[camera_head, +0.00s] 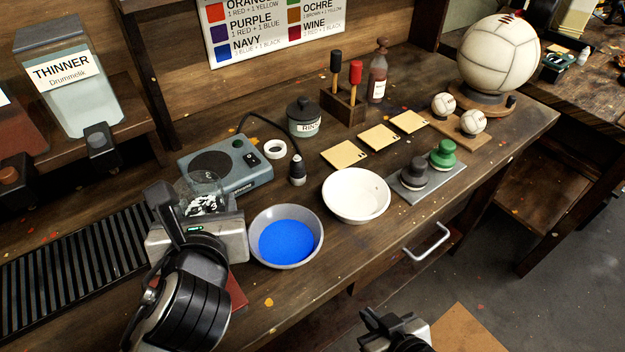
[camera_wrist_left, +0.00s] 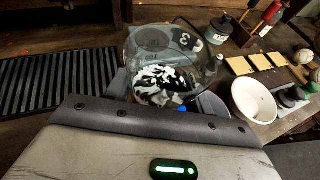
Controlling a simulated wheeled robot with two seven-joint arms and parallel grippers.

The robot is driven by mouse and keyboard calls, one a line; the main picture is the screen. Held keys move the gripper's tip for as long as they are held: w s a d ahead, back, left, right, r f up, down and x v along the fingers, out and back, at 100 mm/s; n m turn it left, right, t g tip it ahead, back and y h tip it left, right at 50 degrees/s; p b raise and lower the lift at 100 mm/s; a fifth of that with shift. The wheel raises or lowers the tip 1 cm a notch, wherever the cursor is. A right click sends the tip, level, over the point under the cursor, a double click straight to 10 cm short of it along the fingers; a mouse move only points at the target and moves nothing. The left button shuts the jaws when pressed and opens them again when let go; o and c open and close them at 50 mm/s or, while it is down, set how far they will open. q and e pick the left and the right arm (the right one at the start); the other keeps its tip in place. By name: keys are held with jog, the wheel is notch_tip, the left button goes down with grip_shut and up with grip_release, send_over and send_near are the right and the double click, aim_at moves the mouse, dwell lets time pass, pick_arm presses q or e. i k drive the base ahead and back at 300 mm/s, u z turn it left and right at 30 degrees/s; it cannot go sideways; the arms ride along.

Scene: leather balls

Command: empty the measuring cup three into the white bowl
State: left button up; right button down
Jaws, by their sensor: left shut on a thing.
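The measuring cup three (camera_head: 203,184) is clear, with a 3 on its side, which shows in the left wrist view (camera_wrist_left: 188,40). Something patchy black and white lies in it. My left gripper (camera_head: 197,212) is shut on the cup, left of the grey bowl; the fingertips are mostly hidden. The cup looks roughly upright. The white bowl (camera_head: 357,196) stands on the bench to the right of the cup and looks empty; it also shows in the left wrist view (camera_wrist_left: 253,100). My right gripper (camera_head: 390,328) is low at the bottom edge, apart from the bench objects; its jaws are unclear.
A grey bowl (camera_head: 257,225) of blue paint stands between the cup and the white bowl. A hot plate (camera_head: 250,165) and a dark bottle (camera_head: 297,172) are behind. A plate with black and green stamps (camera_head: 428,178) is right of the white bowl. The bench front (camera_head: 330,285) is clear.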

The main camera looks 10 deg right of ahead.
aim_at(354, 195)
jog(key=k, duration=0.5)
jog(key=u, duration=1.8)
jog(key=k, duration=1.4)
jog(key=z, duration=1.95)
jog(key=i, duration=0.5)
jog(key=z, duration=0.05)
